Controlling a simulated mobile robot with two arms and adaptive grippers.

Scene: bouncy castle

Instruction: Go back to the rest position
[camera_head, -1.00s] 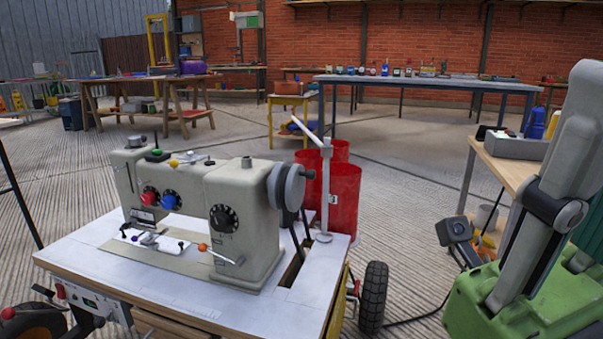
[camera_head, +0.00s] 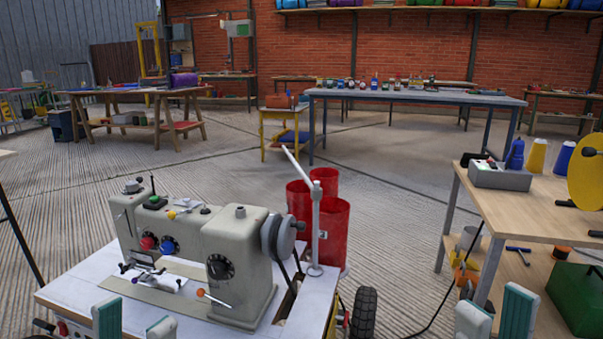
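My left gripper (camera_head: 134,322) shows at the bottom edge, left of centre, in front of the white sewing machine table (camera_head: 75,285). Its two teal-and-white fingers stand apart with nothing seen between them. My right gripper (camera_head: 495,318) shows at the bottom edge on the right, in front of the wooden table (camera_head: 530,215). Its two fingers are also apart, with nothing seen between them. Both wrists and arms are cut off below the picture.
A cream sewing machine (camera_head: 240,255) stands on the white table, close beyond my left gripper. Red bins (camera_head: 330,232) stand behind it. A green box (camera_head: 580,295) is at the lower right. Open floor (camera_head: 400,190) lies in the middle.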

